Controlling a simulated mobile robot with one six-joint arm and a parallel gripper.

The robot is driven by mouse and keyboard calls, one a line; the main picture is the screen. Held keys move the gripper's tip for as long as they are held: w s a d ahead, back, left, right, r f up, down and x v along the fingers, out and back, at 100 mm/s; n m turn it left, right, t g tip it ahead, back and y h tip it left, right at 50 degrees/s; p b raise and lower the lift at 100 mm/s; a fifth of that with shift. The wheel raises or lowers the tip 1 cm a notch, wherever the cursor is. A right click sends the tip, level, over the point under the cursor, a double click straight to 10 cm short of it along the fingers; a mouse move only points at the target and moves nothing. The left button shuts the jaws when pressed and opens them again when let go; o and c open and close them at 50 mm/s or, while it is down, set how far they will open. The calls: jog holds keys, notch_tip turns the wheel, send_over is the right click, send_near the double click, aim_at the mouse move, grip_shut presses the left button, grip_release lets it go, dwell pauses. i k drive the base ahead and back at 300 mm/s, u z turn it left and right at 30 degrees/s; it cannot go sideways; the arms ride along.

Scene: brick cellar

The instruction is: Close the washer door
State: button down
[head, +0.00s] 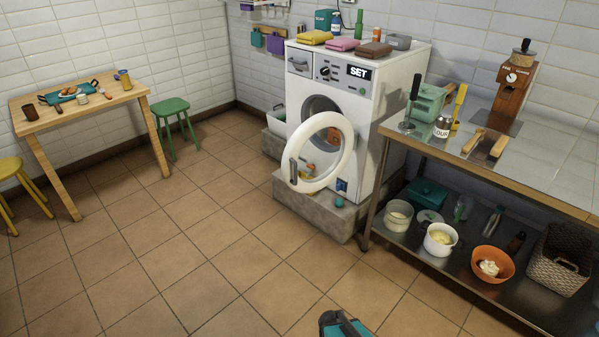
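The washer (405,85) is a white front-loader standing on a grey concrete plinth, with a dark "SET" display on its front panel. Its round door, a thick white ring (349,152) with a clear middle, stands open, swung out in front of the machine. A grey handle (294,170) is on the left side of the ring. The dark drum opening (318,105) shows above and behind the door, partly hidden by it. My gripper's fingers are not in view. Only a teal and black part of my arm shows at the bottom edge, well apart from the door.
The tiled floor (215,235) before the washer is clear. A small teal ball (339,202) lies on the plinth (315,212) below the door. A steel-legged counter (455,160) with a loaded lower shelf stands close at right. A green stool (171,106) and wooden table (120,98) are at left.

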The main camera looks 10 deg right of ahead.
aim_at(349, 137)
jog(key=z, duration=0.05)
jog(key=i, duration=1)
jog(key=u, duration=0.05)
